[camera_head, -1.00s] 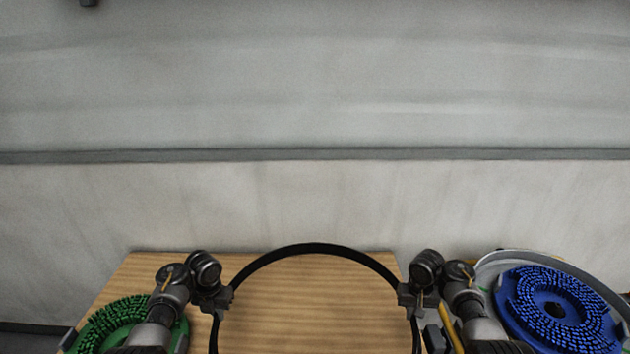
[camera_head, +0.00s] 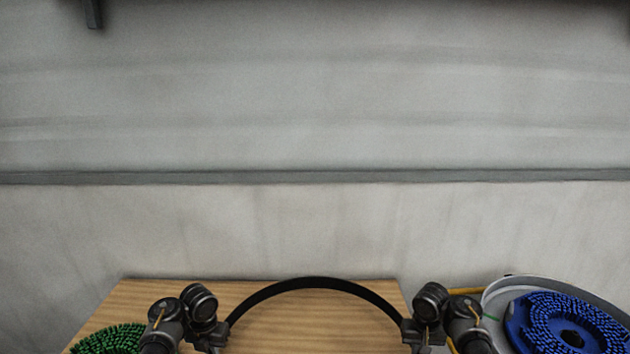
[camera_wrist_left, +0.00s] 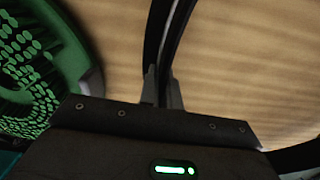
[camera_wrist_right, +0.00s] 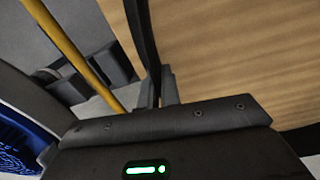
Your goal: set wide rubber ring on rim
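The wide rubber ring (camera_head: 316,283) is a thin black hoop held between my two grippers above a wooden board; its near part is cut off by the bottom of the head view. My left gripper (camera_head: 222,332) is shut on the ring's left side; the left wrist view shows the black band (camera_wrist_left: 165,50) between its fingers. My right gripper (camera_head: 409,328) is shut on the ring's right side, and the right wrist view shows the band (camera_wrist_right: 148,55) between its fingers. I cannot make out a tank rim in these views.
A green-bristled round brush (camera_head: 108,340) lies at the lower left. A blue-bristled round brush (camera_head: 545,325) lies at the right beside a grey curved edge. A yellow rod (camera_wrist_right: 75,50) runs near my right gripper. A pale wall stands behind.

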